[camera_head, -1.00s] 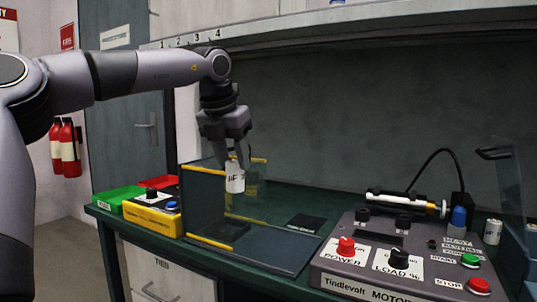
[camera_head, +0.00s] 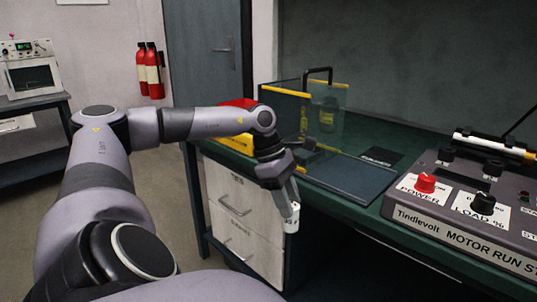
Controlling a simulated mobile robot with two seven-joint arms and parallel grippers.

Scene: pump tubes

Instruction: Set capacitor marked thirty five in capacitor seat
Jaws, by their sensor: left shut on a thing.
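My left gripper (camera_head: 287,206) points down in front of the bench's front edge, beside the drawers. It is shut on a small white cylinder, the capacitor (camera_head: 292,222). The capacitor hangs below the fingertips, clear of the bench, and its marking cannot be read from here. No capacitor seat can be made out in this view. My right gripper is not in view.
A clear guard box (camera_head: 288,92) with yellow edges stands open on the green bench (camera_head: 345,207). The motor run station (camera_head: 450,228) with red and black knobs is at the right. Drawers (camera_head: 238,205) are beneath the bench. Floor is free at left.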

